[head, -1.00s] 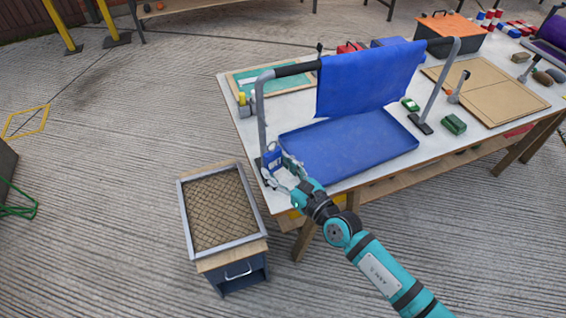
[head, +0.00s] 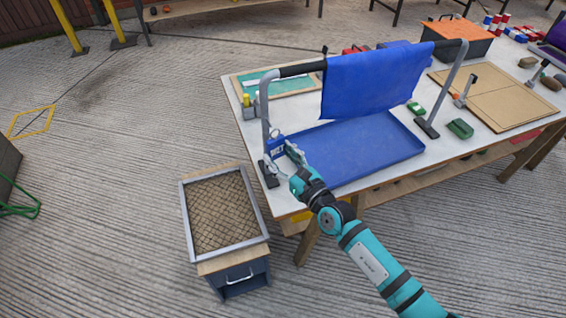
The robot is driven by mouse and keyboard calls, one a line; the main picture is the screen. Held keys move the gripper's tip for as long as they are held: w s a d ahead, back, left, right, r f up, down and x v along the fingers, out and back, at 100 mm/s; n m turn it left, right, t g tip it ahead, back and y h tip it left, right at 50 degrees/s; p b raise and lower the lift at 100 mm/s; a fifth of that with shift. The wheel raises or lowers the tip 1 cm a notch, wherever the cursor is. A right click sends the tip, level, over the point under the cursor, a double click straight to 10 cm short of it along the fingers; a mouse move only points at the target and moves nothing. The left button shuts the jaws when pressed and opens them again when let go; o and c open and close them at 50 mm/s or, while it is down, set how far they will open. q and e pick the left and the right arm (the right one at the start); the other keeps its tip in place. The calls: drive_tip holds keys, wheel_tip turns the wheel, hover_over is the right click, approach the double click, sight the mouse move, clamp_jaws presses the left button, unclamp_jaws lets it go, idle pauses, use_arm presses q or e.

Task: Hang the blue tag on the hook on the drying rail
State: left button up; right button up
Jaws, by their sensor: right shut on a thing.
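The drying rail (head: 266,104) is a grey frame with a black padded top bar, standing on the table. A blue cloth (head: 372,80) hangs over its bar. The blue tag (head: 277,146), with pale lettering, is beside the lower part of the rail's left upright. My right gripper (head: 285,152) is shut on the tag, reaching in from the lower right. I cannot tell whether the tag touches the upright. The hook is too small or too hidden to make out. My left gripper is not in view.
A blue tray (head: 395,160) lies on the white table (head: 252,155) under the cloth. A green block (head: 460,128) and brown boards (head: 497,97) lie to the right. A cabinet with a mesh top (head: 222,214) stands on the floor in front.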

drive_tip(key=shift+w+a+f+b, duration=0.1)
drive_tip(key=shift+w+a+b, duration=0.1)
drive_tip(key=shift+w+b, duration=0.35)
drive_tip(key=shift+w+a+f+b, duration=0.1)
drive_tip(key=shift+w+a+b, duration=0.15)
drive_tip(key=shift+w, duration=0.5)
drive_tip(key=shift+w+a+f+b, duration=0.1)
drive_tip(key=shift+w+a+b, duration=0.2)
drive_tip(key=shift+w, duration=0.35)
drive_tip(key=shift+w+a+f+b, duration=0.1)
drive_tip(key=shift+w+f+b, duration=0.25)
drive_tip(key=shift+w+b, duration=0.3)
drive_tip(key=shift+s, duration=0.1)
drive_tip(key=o, duration=1)
